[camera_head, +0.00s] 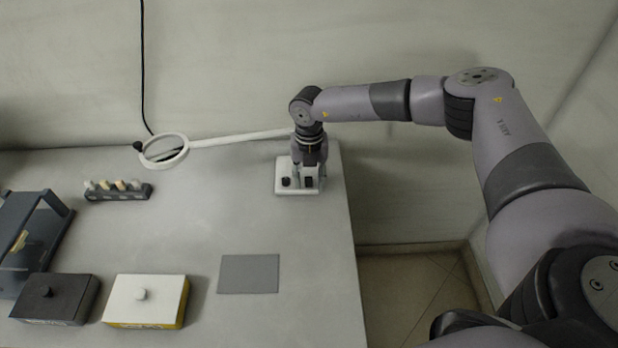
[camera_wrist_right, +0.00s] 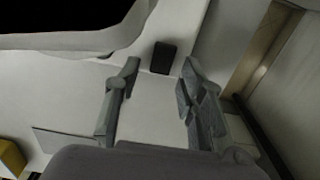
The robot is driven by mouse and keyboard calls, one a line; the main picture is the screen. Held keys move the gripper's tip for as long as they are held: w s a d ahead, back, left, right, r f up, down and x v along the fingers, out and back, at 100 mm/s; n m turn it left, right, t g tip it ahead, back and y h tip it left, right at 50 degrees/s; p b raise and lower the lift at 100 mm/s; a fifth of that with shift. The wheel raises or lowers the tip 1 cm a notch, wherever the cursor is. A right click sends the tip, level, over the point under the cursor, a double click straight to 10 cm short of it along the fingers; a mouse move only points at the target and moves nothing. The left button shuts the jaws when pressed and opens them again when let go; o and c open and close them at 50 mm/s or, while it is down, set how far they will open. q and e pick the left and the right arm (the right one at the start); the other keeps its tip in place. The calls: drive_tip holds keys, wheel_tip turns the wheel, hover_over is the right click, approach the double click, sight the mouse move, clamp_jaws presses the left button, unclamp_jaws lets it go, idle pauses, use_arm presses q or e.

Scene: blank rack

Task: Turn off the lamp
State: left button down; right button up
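The lamp is a white magnifier lamp with a ring head (camera_head: 165,150) at the back of the table, a long white arm and a white base (camera_head: 298,190) near the table's back right corner. I cannot tell whether the ring is lit. Two black controls sit on the base, one of them a left knob (camera_head: 286,182). My right gripper (camera_head: 311,166) points down over the base and partly hides it. In the right wrist view its fingers (camera_wrist_right: 159,78) are apart with nothing held, and a black control (camera_wrist_right: 164,57) shows just beyond their tips. My left gripper is not in view.
A dark rack (camera_head: 118,191) with several vials stands on the left. A black box (camera_head: 55,298), a white and yellow box (camera_head: 146,300) and a dark glass-fronted case (camera_head: 40,235) stand in front. A grey mat (camera_head: 249,274) lies flat. The table's middle is clear.

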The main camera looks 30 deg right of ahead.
sight(309, 178)
clamp_jaws()
idle(0.3)
drive_tip(key=shift+w+d+g+y+b, duration=0.1)
drive_tip(key=shift+w+g+y+b, duration=0.2)
drive_tip(key=shift+g+b, duration=0.3)
drive_tip(key=shift+r+g, duration=0.15)
drive_tip(key=shift+g, duration=0.35)
drive_tip(key=shift+o, duration=0.5)
unclamp_jaws()
drive_tip(key=shift+r, duration=0.1)
wheel_tip(309, 178, up, 12)
drive_tip(key=w+d, duration=0.1)
drive_tip(key=w, duration=0.1)
drive_tip(key=shift+f, duration=0.2)
